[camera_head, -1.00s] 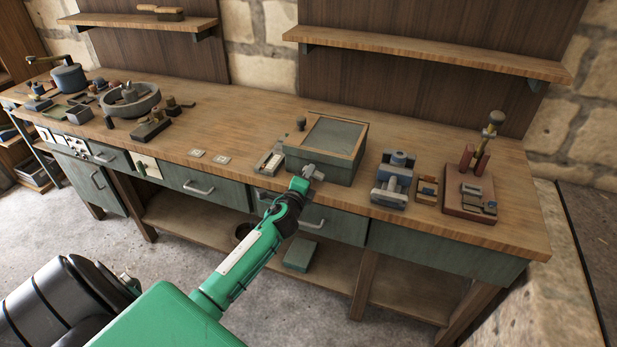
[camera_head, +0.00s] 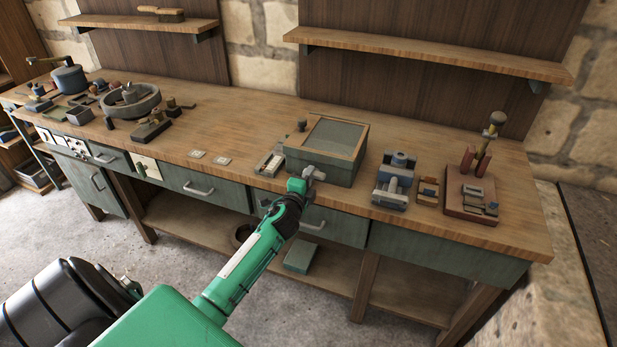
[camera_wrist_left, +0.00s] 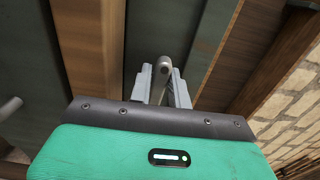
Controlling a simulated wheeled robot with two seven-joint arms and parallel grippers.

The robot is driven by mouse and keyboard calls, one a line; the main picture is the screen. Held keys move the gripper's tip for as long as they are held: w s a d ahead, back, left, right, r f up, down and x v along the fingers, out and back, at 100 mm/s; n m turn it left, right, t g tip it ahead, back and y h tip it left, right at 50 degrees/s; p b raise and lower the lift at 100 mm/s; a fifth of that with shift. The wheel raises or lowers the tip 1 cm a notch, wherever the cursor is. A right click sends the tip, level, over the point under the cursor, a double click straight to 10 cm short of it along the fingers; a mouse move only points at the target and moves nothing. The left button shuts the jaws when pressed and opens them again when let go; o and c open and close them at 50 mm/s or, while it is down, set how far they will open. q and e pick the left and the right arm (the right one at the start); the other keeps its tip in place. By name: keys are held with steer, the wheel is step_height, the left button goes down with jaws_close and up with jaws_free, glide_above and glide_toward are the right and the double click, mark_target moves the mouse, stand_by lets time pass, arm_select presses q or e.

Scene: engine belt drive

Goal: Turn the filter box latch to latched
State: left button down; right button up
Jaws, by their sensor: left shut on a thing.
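The filter box (camera_head: 319,170) is a green-grey box with a wooden-framed mesh top, standing near the front edge of the workbench. My left gripper (camera_head: 315,174) is at the box's front face, low down. In the left wrist view my left gripper (camera_wrist_left: 162,86) is shut on a grey metal lever with a rounded end, the filter box latch (camera_wrist_left: 163,69). The latch's pivot and its exact angle are hidden by the fingers in the head view. My right gripper is not in view.
A small grey tray (camera_head: 268,163) lies left of the box. A blue-grey vise (camera_head: 391,190) and a red-brown block stand (camera_head: 470,207) are to the right. Drawer handles (camera_head: 313,224) jut out below the bench edge. A shelf (camera_head: 420,58) hangs behind.

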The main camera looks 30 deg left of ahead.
arm_select(q)
steer(key=shift+d+f, duration=0.1)
steer(key=shift+d, duration=0.05)
steer(key=c, duration=1.4)
jaws_free()
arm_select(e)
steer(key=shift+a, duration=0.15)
arm_select(q)
steer(key=shift+s+d, duration=0.1)
steer(key=shift+s, duration=0.55)
steer(key=b+v, duration=0.2)
steer(key=v, duration=1)
steer(key=shift+s, duration=0.25)
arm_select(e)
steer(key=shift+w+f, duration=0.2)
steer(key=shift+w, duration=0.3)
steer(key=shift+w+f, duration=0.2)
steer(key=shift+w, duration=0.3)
